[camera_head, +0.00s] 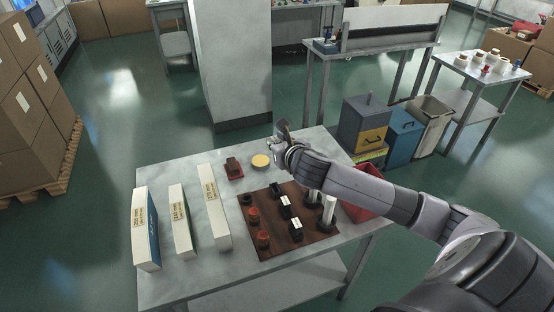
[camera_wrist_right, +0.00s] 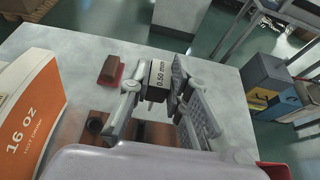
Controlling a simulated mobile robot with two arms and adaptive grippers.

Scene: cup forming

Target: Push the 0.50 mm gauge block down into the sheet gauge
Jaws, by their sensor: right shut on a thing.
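The 0.50 mm gauge block (camera_wrist_right: 157,75) is dark with a white label, and it sits between the fingers of my right gripper (camera_wrist_right: 160,85) in the right wrist view. In the head view my right gripper (camera_head: 281,138) is shut at the far edge of the table, beyond the brown board, and the block is hard to make out there. A small red base with a brown block on it (camera_head: 233,169) stands left of a yellow disc (camera_head: 261,160); the red base and brown block also show in the right wrist view (camera_wrist_right: 111,70). I cannot tell which thing is the sheet gauge. My left gripper is out of view.
The brown board (camera_head: 262,246) holds red knobs (camera_head: 263,239), black pieces with white labels (camera_head: 295,229) and white cylinders (camera_head: 329,210). Three upright cartons (camera_head: 146,230) stand at the left. A red bin (camera_head: 362,204) is at the right.

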